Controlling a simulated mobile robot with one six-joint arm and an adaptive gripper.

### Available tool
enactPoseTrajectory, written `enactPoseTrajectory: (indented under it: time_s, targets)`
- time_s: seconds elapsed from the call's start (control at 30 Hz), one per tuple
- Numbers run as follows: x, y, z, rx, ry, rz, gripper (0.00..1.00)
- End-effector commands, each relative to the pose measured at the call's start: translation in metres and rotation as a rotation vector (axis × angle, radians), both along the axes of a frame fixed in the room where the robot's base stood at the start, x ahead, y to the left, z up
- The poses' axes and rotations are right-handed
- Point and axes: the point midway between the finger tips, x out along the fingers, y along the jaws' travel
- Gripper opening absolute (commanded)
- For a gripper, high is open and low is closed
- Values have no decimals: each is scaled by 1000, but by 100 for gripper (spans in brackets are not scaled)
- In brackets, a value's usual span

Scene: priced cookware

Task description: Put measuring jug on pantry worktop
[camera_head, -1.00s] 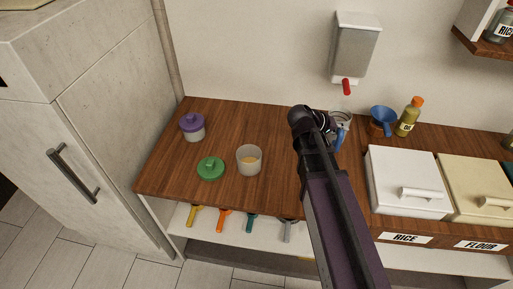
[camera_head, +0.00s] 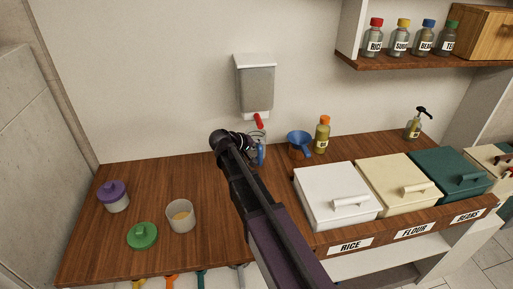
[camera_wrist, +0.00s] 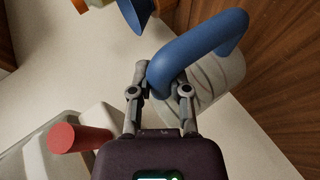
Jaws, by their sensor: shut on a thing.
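The measuring jug (camera_wrist: 218,78) is clear with a thick blue handle (camera_wrist: 205,43). In the wrist view my gripper (camera_wrist: 162,82) is shut on that handle, and the jug looks tilted in the picture. In the head view the jug (camera_head: 257,138) shows just under the wall dispenser's red lever, partly hidden by my gripper (camera_head: 238,142). I cannot tell whether its base touches the brown wooden worktop (camera_head: 165,176).
The dispenser (camera_head: 255,85) with its red lever (camera_head: 258,121) hangs above the jug. A blue funnel (camera_head: 299,141) and an oil bottle (camera_head: 322,135) stand to the right, behind the white rice bin (camera_head: 335,190). A beige cup (camera_head: 180,216), green lid (camera_head: 142,235) and purple-lidded jar (camera_head: 114,196) stand left.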

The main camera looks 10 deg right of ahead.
Motion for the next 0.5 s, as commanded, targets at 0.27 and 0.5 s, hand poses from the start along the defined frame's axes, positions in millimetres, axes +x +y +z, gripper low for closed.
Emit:
enactPoseTrajectory:
  time_s: [0.27, 0.5]
  targets:
    - [35, -2, -3, 0, 0, 1, 0]
    - [36, -2, -3, 0, -1, 1, 0]
